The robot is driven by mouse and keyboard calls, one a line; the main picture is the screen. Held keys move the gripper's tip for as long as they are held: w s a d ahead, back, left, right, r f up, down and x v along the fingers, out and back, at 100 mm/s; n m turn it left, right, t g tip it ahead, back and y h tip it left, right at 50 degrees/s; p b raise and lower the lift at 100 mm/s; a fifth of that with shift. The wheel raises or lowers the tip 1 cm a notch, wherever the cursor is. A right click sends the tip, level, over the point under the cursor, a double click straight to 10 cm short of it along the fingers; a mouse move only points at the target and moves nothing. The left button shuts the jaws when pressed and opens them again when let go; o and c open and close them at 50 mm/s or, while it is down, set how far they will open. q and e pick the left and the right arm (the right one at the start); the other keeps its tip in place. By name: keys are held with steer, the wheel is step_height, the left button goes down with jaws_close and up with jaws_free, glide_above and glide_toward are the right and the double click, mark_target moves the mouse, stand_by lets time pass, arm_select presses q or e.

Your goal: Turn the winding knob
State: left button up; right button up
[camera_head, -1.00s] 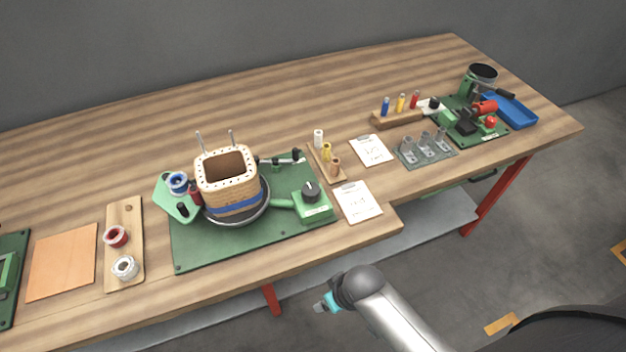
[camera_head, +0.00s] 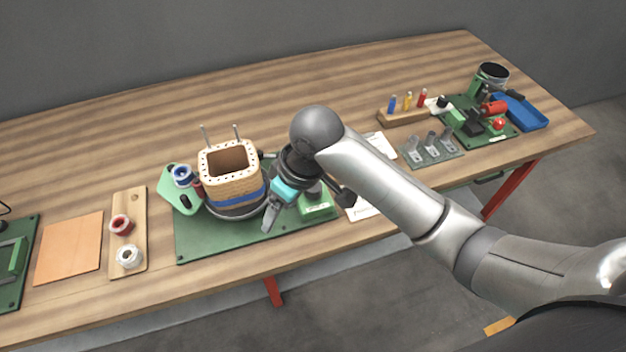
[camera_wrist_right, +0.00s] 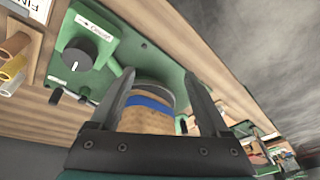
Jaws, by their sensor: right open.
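The winding knob (camera_wrist_right: 75,57) is a dark round knob with a pale mark, on a green control box, at the upper left of the right wrist view. In the head view it is partly hidden behind my right gripper, and the green box (camera_head: 318,210) shows below it. My right gripper (camera_wrist_right: 158,74) is open and empty, its fingers spread. It is above the green board, and the wrist view shows the knob off to the left of the fingers. The wooden coil former (camera_head: 229,178) with a blue band stands left of the gripper. My left gripper is not in view.
The green board (camera_head: 202,244) carries the former and box. A wooden strip with spools (camera_head: 128,205) and an orange sheet (camera_head: 70,247) lie to the left. A peg rack (camera_head: 405,116) and a blue tray (camera_head: 527,113) are at the right. The back of the table is clear.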

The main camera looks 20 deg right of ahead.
steer(key=w+d+r+g+h, duration=0.1)
steer(key=w+d+r+h, duration=0.1)
steer(key=w+d+r, duration=0.3)
steer(key=w+d+r+g+h, duration=0.1)
steer(key=w+d+r, duration=0.15)
steer(key=r, duration=0.35)
steer(key=f+b, duration=0.1)
steer(key=f, duration=0.4)
steer(key=f+b, duration=0.1)
steer(key=f, duration=0.3)
steer(key=s+f+b, duration=0.1)
steer(key=f, duration=0.4)
steer(key=shift+d+f, duration=0.2)
steer(key=shift+f, duration=0.1)
jaws_close()
